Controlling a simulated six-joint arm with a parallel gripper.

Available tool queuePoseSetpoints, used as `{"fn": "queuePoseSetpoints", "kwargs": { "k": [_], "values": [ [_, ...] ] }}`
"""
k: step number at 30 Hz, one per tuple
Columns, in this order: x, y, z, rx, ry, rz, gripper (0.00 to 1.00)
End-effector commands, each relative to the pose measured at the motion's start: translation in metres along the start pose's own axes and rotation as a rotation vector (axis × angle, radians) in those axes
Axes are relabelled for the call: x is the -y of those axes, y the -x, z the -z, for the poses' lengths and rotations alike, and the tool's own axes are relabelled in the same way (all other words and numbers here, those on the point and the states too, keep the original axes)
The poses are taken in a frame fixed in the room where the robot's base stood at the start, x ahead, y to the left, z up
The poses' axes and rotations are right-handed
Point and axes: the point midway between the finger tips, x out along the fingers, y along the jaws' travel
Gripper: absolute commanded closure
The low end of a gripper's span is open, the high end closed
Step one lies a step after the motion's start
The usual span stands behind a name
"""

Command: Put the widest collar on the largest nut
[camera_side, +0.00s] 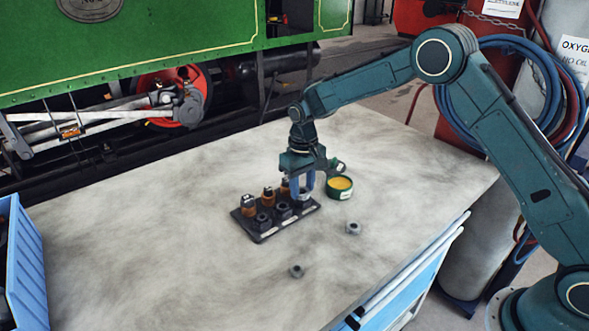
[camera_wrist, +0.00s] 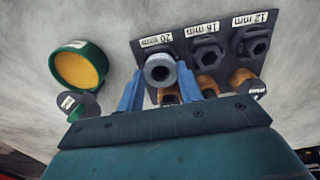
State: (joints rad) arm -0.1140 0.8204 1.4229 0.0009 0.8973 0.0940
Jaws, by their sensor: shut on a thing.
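A dark board (camera_side: 262,238) lies on the bench with a row of nuts labelled 20 mm, 16 mm and 12 mm. The 16 mm nut (camera_wrist: 207,51) and the 12 mm nut (camera_wrist: 251,45) show bare in the wrist view. My gripper (camera_wrist: 160,78) is shut on a grey collar (camera_wrist: 160,70), with one blue finger on each side. The collar is over the 20 mm place and hides most of that nut; I cannot tell whether it touches it. Two other grey collars (camera_side: 353,228) (camera_side: 296,271) lie loose on the bench in front of the board.
Several orange-brown pieces with dark ends (camera_side: 248,205) stand along the board's other row, close to my fingers. A green tin with yellow contents (camera_side: 340,187) and a small green item (camera_wrist: 72,103) are beside the board. A blue bin (camera_side: 25,270) is at left. Much bench is clear.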

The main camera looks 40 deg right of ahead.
Motion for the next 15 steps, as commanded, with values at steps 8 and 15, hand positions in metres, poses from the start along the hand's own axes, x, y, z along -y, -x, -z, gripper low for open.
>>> {"fn": "queuePoseSetpoints", "kwargs": {
  "k": [8,15],
  "values": [
    [0.0000,-0.0030,-0.0006,0.003,0.000,0.000,0.54],
    [0.0000,-0.0019,-0.0004,0.002,0.000,0.000,0.39]
  ]
}}
